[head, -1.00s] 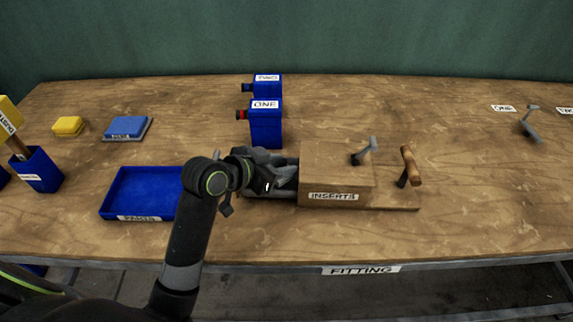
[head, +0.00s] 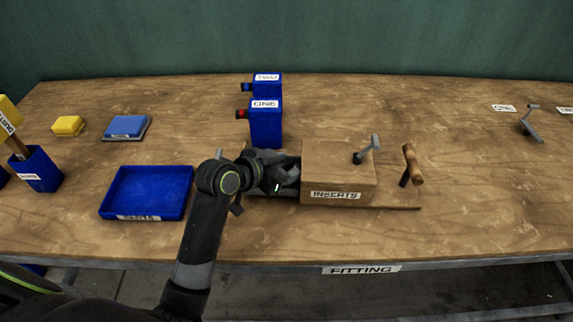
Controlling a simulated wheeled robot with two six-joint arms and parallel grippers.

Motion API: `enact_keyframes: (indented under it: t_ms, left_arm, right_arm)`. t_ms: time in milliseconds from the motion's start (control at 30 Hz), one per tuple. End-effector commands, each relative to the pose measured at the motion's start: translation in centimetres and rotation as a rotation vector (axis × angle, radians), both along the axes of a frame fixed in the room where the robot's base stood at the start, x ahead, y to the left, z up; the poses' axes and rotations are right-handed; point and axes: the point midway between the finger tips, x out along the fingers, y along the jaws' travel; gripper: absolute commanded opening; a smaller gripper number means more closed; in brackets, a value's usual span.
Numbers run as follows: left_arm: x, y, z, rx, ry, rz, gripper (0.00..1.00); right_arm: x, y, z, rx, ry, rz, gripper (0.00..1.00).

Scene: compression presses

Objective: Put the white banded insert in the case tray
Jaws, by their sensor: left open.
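A shallow blue tray (head: 149,190) lies at the left of the table, empty, with a blurred label on its front. I cannot tell for sure that it is the case tray. My left gripper (head: 286,174) is at the left side of the wooden box labelled INSERTS (head: 338,172), over its low grey base part. The jaws are open, and the arm hides much of that spot. I cannot make out the white banded insert. A small pale spot shows at the gripper, too small to name. My right gripper is not in view.
Blue units labelled ONE (head: 266,124) and TWO (head: 267,87) stand behind the gripper. A lever (head: 371,147) and a wooden handle (head: 412,165) rise at the INSERTS box. A blue block (head: 127,126) and a yellow block (head: 68,126) lie back left. The table's right middle is clear.

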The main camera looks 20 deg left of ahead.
Motion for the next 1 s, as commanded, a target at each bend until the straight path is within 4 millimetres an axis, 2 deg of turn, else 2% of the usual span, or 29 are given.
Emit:
enact_keyframes:
  t_ms: [133,233,667,1000]
  left_arm:
    - [0.0,0.0,0.5,0.000,-0.002,0.000,0.58]
    - [-0.7,0.6,0.9,0.001,-0.004,0.002,0.58]
    - [-6.9,4.4,4.7,0.006,-0.003,-0.002,0.58]
    - [-8.9,5.6,6.0,0.001,-0.001,-0.002,0.58]
  right_arm:
    - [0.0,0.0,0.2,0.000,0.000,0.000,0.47]
    - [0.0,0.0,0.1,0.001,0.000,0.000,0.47]
    - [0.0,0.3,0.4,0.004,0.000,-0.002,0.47]
    - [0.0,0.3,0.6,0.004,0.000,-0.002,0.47]
